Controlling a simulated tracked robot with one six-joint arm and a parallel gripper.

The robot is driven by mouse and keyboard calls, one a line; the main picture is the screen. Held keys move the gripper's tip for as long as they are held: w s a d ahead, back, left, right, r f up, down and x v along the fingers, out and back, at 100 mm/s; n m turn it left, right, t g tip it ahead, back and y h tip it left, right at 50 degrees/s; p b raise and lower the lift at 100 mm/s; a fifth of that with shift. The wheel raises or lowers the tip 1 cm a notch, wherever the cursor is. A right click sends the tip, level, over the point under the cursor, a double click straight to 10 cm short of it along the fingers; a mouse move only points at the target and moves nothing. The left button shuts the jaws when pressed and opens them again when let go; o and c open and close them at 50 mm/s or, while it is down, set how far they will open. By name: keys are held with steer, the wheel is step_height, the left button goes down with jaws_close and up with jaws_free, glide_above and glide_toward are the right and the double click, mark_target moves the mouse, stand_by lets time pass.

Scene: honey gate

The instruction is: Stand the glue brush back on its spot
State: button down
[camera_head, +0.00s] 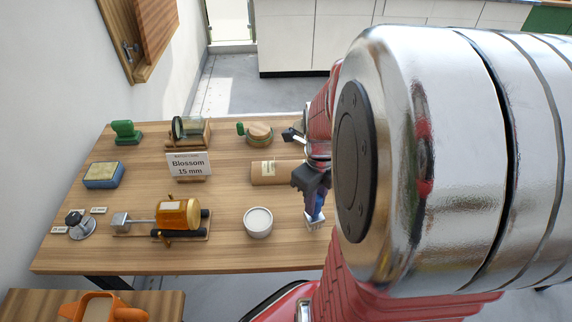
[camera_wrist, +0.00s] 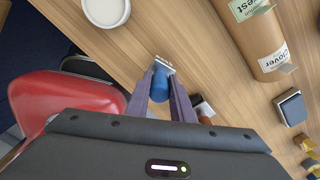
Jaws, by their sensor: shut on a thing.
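The glue brush, with a blue handle and pale bristles, shows in the head view (camera_head: 316,216) at the right front of the table, and in the wrist view (camera_wrist: 161,78). My gripper (camera_head: 314,204) is shut on its blue handle, and the two purple fingers also show in the wrist view (camera_wrist: 160,95). The bristle end points down at the wood. I cannot tell whether it touches the table. Part of the handle is hidden by the fingers. No marked spot for the brush is clear in either view.
A white pot (camera_head: 258,222) stands just left of the brush. A brown roll with labels (camera_head: 276,173) lies behind. The amber jar (camera_head: 178,214) on its stand and a sign (camera_head: 188,164) are further left. My arm hides the table's right side.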

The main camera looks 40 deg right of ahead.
steer(key=shift+f, duration=0.95)
stand_by(0.7)
steer(key=c, duration=1.5)
jaws_free()
steer(key=shift+o, duration=0.2)
steer(key=shift+r, duration=0.2)
steer(key=shift+r, duration=3.85)
